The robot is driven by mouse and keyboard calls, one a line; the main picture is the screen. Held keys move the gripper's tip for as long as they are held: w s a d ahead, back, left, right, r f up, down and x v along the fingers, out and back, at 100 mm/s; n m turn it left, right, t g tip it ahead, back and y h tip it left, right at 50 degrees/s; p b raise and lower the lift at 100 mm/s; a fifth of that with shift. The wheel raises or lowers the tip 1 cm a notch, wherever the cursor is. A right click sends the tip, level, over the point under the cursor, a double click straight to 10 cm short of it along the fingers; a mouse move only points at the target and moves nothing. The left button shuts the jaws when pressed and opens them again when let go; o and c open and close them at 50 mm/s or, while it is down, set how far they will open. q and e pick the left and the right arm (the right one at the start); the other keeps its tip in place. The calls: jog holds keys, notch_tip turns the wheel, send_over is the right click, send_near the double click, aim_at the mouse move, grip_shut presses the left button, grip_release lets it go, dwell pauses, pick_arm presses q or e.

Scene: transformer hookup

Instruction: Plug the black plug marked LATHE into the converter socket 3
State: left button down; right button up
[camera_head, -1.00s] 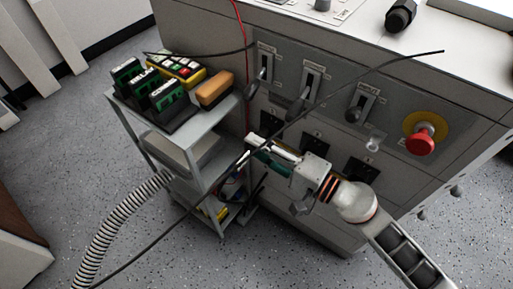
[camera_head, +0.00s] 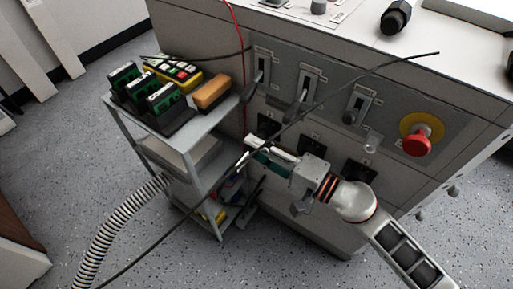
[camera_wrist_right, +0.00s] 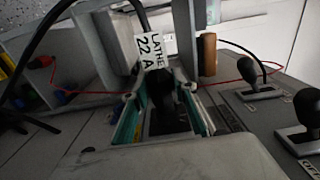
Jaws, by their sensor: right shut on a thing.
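The black plug (camera_wrist_right: 162,92) sits between the fingers of my right gripper (camera_wrist_right: 160,100) in the right wrist view. A white tag (camera_wrist_right: 150,48) reading LATHE 22 A is on its cable, which runs up out of view. In the head view my right gripper (camera_head: 254,152) is shut, close to the front of the grey converter cabinet (camera_head: 300,215). Black sockets show on the cabinet, one (camera_head: 268,124) near the fingertips and one (camera_head: 311,142) above the gripper body. I cannot read their numbers. The plug's front end is hidden, and I cannot tell whether it touches a socket. My left gripper is not in view.
A grey cart (camera_head: 190,140) stands left of the cabinet, carrying green-and-black devices and an orange block (camera_head: 212,92). Lever switches (camera_head: 308,84) and a red emergency button (camera_head: 417,140) are on the panel. A black cable (camera_head: 190,208) crosses diagonally by my gripper.

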jog(key=shift+w+d+r, duration=0.1)
jog(key=shift+w+d, duration=0.05)
jog(key=shift+w, duration=0.05)
jog(key=o, duration=1.1)
jog(key=shift+d, duration=0.1)
jog(key=c, duration=0.4)
jog(key=shift+s+a, duration=0.25)
jog(key=shift+s, duration=0.1)
jog(key=c, duration=0.7)
jog(key=shift+a, duration=0.1)
jog(key=shift+c, duration=0.6)
jog(key=shift+c, duration=0.2)
